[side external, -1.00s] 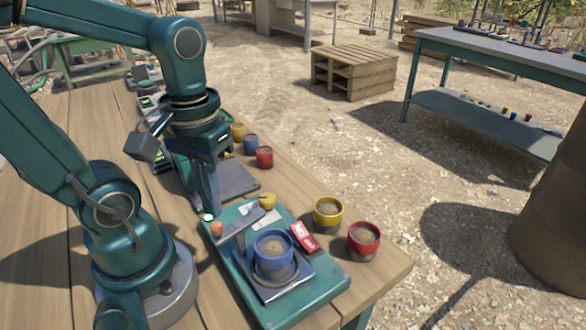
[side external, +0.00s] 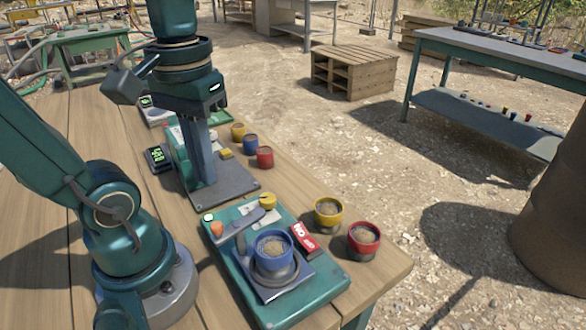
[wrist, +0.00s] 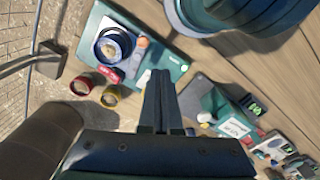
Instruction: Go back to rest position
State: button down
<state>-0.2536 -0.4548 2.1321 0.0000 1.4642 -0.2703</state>
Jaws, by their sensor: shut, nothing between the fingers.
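My gripper (side external: 206,182) points down with its two long grey fingers together and nothing between them. In the side view its fingers overlap a dark flat plate (side external: 235,185); I cannot tell the height of the tips above it. In the wrist view my gripper (wrist: 158,75) also shows its fingers side by side. A blue cup (side external: 272,250) with brown contents stands upright on the teal device (side external: 325,285) in front, apart from my gripper. In the wrist view the blue cup (wrist: 100,33) is to the upper left of the fingers.
A yellow cup (side external: 328,220) and a red cup (side external: 364,245) stand near the wooden bench's (side external: 385,280) front right corner. Smaller yellow (side external: 238,134), blue (side external: 250,146) and red (side external: 265,159) cups stand farther back. A green-lit display (side external: 158,157) is left of my fingers.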

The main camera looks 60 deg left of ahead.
aim_at(244, 221)
jog(key=d+m+t, duration=0.1)
jog(key=w+d+f+m+t, duration=0.1)
jog(key=m+t, duration=0.1)
jog(key=w+d+f+m+t, duration=0.1)
jog(key=m, duration=0.1)
jog(key=shift+w+f+t, duration=0.15)
jog(key=shift+t, duration=0.25)
jog(key=shift+w+m+t, duration=0.4)
jog(key=shift+w, duration=0.15)
